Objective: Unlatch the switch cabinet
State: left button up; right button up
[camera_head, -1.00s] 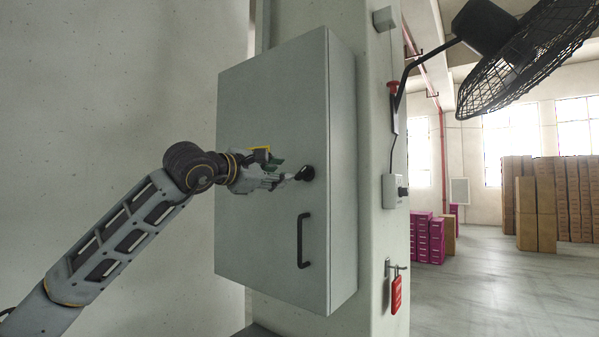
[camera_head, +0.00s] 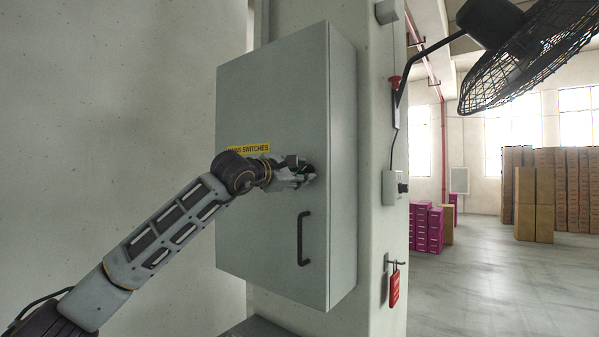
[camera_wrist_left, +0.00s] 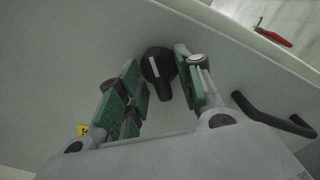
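The grey switch cabinet (camera_head: 285,100) hangs on the pillar with its door shut. Its black latch knob (camera_wrist_left: 158,68) shows in the left wrist view between my green-padded fingertips, with a white mark along it. My left gripper (camera_head: 305,174) is at the door, and its fingers are open around the knob. A gap shows on the left side of the knob; on the right the finger is very close, and I cannot tell if it touches. In the head view the gripper mostly hides the knob. The black door handle (camera_head: 302,240) is below. My right gripper is not in view.
A yellow "switches" label (camera_head: 250,148) is on the door behind my wrist. A red tag (camera_head: 394,288) hangs on the pillar's side, below a small control box (camera_head: 393,188). A black fan (camera_head: 520,60) juts out at upper right. Stacked boxes stand far behind.

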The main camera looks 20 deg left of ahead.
pick_arm(q)
jog(key=shift+s, duration=0.1)
grip_shut()
jog(key=shift+m, duration=0.5)
jog(key=m, duration=0.3)
jog(key=shift+r+b, duration=0.1)
jog(key=shift+b, duration=0.25)
jog(key=shift+a+m, duration=0.1)
jog(key=shift+m, duration=1.6)
jog(key=shift+r, duration=0.1)
